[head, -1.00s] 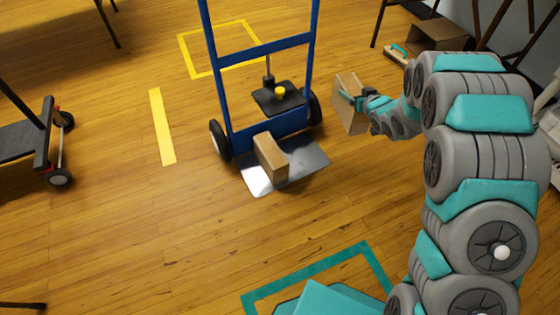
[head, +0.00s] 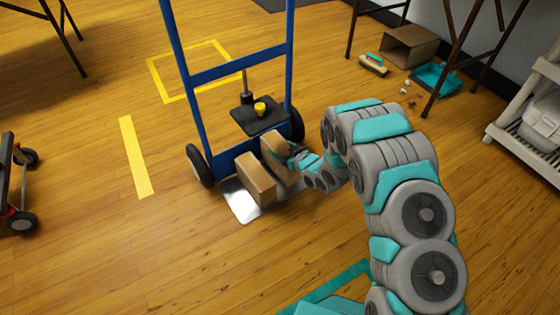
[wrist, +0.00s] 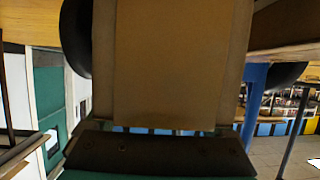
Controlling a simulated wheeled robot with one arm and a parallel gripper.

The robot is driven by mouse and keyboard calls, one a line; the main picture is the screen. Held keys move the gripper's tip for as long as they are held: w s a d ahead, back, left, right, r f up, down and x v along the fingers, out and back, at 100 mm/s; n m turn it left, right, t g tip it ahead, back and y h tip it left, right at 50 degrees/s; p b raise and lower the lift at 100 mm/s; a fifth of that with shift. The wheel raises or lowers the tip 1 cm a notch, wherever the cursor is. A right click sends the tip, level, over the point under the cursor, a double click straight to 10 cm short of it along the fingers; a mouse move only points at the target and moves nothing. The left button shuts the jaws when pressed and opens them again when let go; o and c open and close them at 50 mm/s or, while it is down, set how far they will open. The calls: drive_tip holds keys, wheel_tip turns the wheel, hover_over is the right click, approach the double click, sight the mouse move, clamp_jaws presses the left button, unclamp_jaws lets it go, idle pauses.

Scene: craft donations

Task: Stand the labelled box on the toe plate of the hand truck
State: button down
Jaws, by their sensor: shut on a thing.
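The blue hand truck (head: 242,66) stands upright in the head view, its bare metal toe plate (head: 240,203) facing me. A brown box (head: 257,179) stands on the left part of the plate. My gripper (head: 289,155) is shut on a second brown box (head: 272,152), held upright just right of the first box, over the plate's right part. I cannot tell whether its bottom touches the plate. In the wrist view the held box (wrist: 178,65) fills the middle, above a dark gripper part (wrist: 155,153). No label is readable on either box.
A black platform with a yellow knob (head: 260,109) is behind the truck's frame. A wheeled cart (head: 20,190) is at the left edge, a shelf (head: 535,115) at the right. An open carton (head: 408,47), brush (head: 374,64) and teal dustpan (head: 434,77) lie at the back.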

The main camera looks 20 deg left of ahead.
drive_tip(key=shift+f+b, duration=0.35)
drive_tip(key=shift+f, duration=1.95)
unclamp_jaws()
drive_tip(key=shift+f, duration=0.1)
drive_tip(key=p+v, duration=0.1)
drive_tip(key=v, duration=1.1)
